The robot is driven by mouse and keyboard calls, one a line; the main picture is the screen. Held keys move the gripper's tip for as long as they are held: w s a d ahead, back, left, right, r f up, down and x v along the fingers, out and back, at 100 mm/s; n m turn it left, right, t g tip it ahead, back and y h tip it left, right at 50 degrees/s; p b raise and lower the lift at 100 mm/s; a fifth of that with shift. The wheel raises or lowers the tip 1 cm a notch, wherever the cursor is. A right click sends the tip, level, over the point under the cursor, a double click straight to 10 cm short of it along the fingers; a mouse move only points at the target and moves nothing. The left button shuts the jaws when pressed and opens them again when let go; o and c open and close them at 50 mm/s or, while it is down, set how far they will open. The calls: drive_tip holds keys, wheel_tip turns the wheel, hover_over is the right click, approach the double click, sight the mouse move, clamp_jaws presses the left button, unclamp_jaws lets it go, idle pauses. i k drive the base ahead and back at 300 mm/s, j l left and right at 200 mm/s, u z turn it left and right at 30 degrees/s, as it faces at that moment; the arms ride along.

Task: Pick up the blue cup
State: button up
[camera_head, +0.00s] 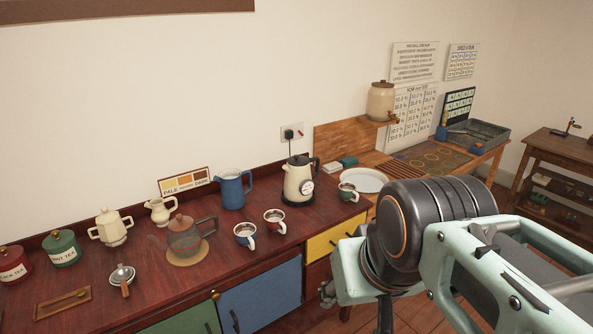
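The blue cup (245,235) stands upright on the dark red counter, near its front edge. It has a pale inside and its handle side faces the front. A red cup (275,221) stands close to its right and a little further back. My arm fills the lower right of the view, to the right of the cups and apart from them. I cannot make out my gripper's fingers in this view.
A blue jug (233,190) and a cream kettle (299,181) stand behind the cups. A glass teapot (184,237) sits on a round mat to the left. A green cup (348,191) stands further right. Bare counter (215,270) lies left of the blue cup.

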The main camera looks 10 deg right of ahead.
sight(246, 237)
drive_tip(key=i+z, duration=0.1)
drive_tip(key=z, duration=0.2)
drive_tip(key=i+l+z, duration=0.1)
drive_tip(key=z, duration=0.2)
drive_tip(key=i, duration=0.3)
drive_tip(key=i+u, duration=0.3)
drive_tip(key=i+l+u, duration=0.1)
drive_tip(key=u, duration=0.25)
